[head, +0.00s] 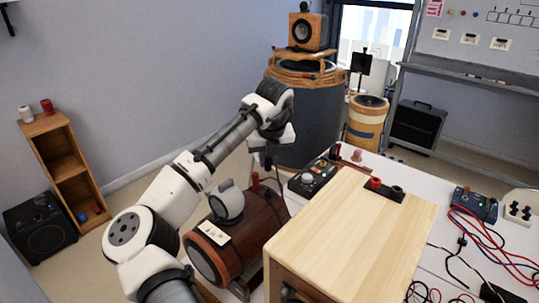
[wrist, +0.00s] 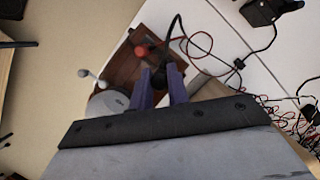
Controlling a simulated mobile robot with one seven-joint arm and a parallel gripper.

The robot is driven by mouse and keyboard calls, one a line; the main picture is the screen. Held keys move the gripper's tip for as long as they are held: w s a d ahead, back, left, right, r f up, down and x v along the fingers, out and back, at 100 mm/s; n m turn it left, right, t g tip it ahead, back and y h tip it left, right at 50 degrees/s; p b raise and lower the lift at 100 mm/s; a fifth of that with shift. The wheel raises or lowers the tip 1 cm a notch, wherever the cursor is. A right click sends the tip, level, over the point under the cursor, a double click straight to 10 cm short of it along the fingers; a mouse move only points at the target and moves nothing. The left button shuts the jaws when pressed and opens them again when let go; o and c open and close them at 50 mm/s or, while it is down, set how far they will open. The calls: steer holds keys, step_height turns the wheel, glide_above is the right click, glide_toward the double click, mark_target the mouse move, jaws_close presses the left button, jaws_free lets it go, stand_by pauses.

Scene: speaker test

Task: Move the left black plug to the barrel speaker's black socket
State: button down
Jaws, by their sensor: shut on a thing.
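The barrel speaker (head: 258,232) is a reddish-brown wooden barrel lying on its side, partly hidden by my arm. A red plug or post (head: 255,183) stands on its top; it also shows in the wrist view (wrist: 141,51). My gripper (head: 267,160) is above the barrel, small and dark in the head view. In the wrist view my purple fingers (wrist: 162,88) are shut on a black plug (wrist: 175,72), with a black cable nearby. The fingers are beside the red post, over the barrel's dark wood. The black socket is not clear in either view.
A pale wooden box (head: 350,235) stands right of the barrel, with a black strip (head: 385,191) bearing red and black posts. A black device (head: 312,178) sits behind. A grey rounded part (head: 228,203) is near my arm.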

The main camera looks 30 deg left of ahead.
mark_target(269, 169)
steer(key=shift+f+b, duration=2.25)
steer(key=shift+f, duration=0.45)
steer(key=shift+f, duration=0.2)
steer(key=shift+p, duration=0.95)
steer(key=shift+f+b, duration=0.4)
steer(key=shift+f, duration=0.5)
steer(key=c, duration=1.3)
jaws_free()
steer(key=shift+r, duration=0.2)
